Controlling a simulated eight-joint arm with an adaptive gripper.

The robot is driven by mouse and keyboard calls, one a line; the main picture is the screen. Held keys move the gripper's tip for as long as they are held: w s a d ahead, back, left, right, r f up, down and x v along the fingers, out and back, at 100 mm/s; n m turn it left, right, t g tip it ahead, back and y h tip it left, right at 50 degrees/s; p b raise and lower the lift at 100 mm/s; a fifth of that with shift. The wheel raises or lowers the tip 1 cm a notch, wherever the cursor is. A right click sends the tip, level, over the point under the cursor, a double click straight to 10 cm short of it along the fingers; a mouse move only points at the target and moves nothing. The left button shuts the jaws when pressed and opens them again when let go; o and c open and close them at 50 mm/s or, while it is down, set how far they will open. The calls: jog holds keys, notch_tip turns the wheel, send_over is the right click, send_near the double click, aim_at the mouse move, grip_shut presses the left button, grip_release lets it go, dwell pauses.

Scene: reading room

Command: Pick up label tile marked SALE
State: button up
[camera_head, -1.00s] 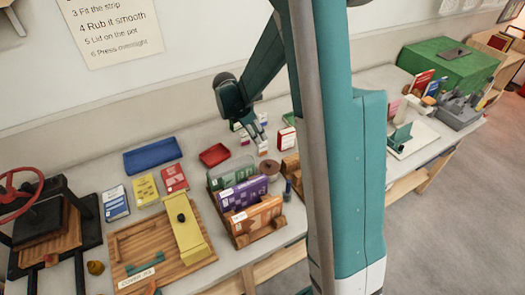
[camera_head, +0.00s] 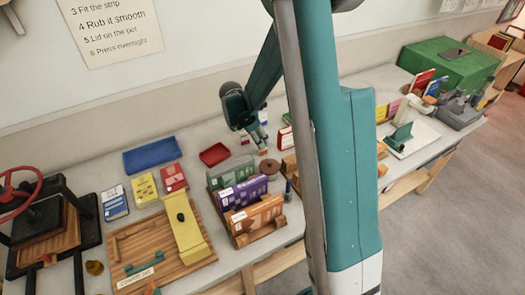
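Small pale label tiles (camera_head: 245,136) lie on the bench near my gripper, towards the wall. Their lettering is too small to read, so I cannot tell which is marked SALE. My gripper (camera_head: 262,146) points down over the bench beside these tiles, behind the brown round pot lid or disc. Its fingers are small and partly merge with things behind them. I cannot tell whether they are open or hold anything.
A red tray (camera_head: 214,154) and a blue tray (camera_head: 151,156) lie left of my gripper. A rack of green, purple and orange books (camera_head: 243,193) stands in front. A round brown disc (camera_head: 269,167) lies close by. My arm hides part of the bench.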

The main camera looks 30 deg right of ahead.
jog(key=shift+x, duration=1.35)
grip_shut()
